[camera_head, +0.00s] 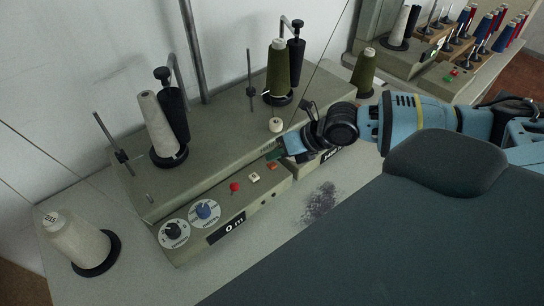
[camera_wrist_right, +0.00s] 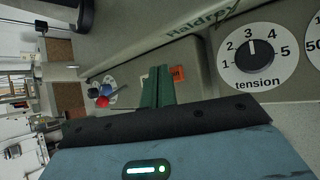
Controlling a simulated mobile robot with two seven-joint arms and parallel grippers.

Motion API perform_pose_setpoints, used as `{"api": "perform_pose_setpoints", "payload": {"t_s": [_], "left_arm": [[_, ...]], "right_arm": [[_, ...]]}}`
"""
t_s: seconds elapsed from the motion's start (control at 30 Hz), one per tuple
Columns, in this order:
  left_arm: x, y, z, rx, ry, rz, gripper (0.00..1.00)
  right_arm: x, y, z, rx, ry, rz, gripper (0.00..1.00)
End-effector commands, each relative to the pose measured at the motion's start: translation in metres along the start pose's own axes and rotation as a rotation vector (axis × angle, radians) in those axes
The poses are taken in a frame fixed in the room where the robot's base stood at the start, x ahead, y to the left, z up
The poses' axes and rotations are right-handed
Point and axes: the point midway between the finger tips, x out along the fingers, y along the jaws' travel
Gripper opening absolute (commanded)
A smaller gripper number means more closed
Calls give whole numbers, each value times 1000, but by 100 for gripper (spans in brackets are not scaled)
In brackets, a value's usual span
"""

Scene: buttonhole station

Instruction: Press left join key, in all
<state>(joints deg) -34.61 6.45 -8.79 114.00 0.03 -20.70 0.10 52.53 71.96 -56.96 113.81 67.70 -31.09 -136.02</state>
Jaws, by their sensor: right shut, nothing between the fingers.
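The left control panel (camera_head: 216,222) on the grey-green machine carries a red knob (camera_head: 235,187), a small pale key (camera_head: 254,177) and an orange-red key (camera_head: 271,166) in a row. Which one is the join key cannot be read. My right gripper (camera_head: 275,156) comes in from the right, shut and empty, its green fingertips near the orange key. In the wrist view the shut fingers (camera_wrist_right: 158,88) partly cover the orange key (camera_wrist_right: 177,74). Contact cannot be told. My left gripper is not in view.
Two dials (camera_head: 190,220) and a "0 m" display (camera_head: 228,228) share the left panel. A second tension dial (camera_wrist_right: 255,55) is close to the fingers. A white cone (camera_head: 160,125), an olive cone (camera_head: 279,70) and thin posts stand on the machine. Another cone (camera_head: 76,242) stands left.

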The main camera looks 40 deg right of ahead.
Motion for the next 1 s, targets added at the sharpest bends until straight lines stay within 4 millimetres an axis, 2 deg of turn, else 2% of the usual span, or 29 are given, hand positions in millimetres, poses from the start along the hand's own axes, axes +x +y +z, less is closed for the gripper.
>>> {"api": "perform_pose_setpoints", "payload": {"t_s": [1.0], "left_arm": [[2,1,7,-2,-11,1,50]], "right_arm": [[6,-4,-4,0,0,0,0]]}}
